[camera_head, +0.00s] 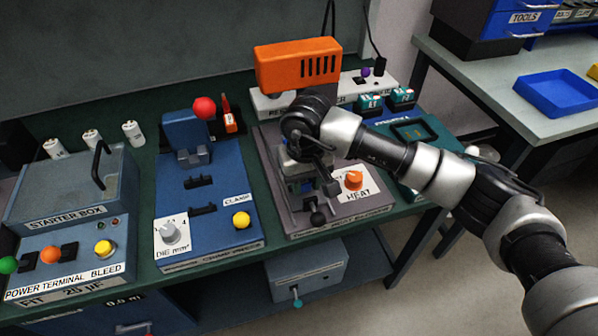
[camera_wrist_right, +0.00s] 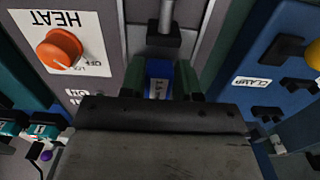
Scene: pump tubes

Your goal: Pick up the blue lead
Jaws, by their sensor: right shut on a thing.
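My right gripper (camera_head: 308,172) reaches down over the grey heat station in the head view. In the right wrist view its green-padded fingers (camera_wrist_right: 162,78) are shut on a blue piece with a small pale label, the blue lead (camera_wrist_right: 158,69). Only a short part of the lead shows between the fingers; the rest is hidden by the gripper. In the head view a little blue shows under the gripper, but I cannot tell whether it is the lead. My left gripper is not in view.
The orange HEAT knob (camera_head: 354,180) is close beside the gripper. An orange slotted housing (camera_head: 297,64) stands behind it. The blue clamp station (camera_head: 208,225) is to the left, with a red ball knob (camera_head: 205,107). A blue tray (camera_head: 556,93) lies on the right bench.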

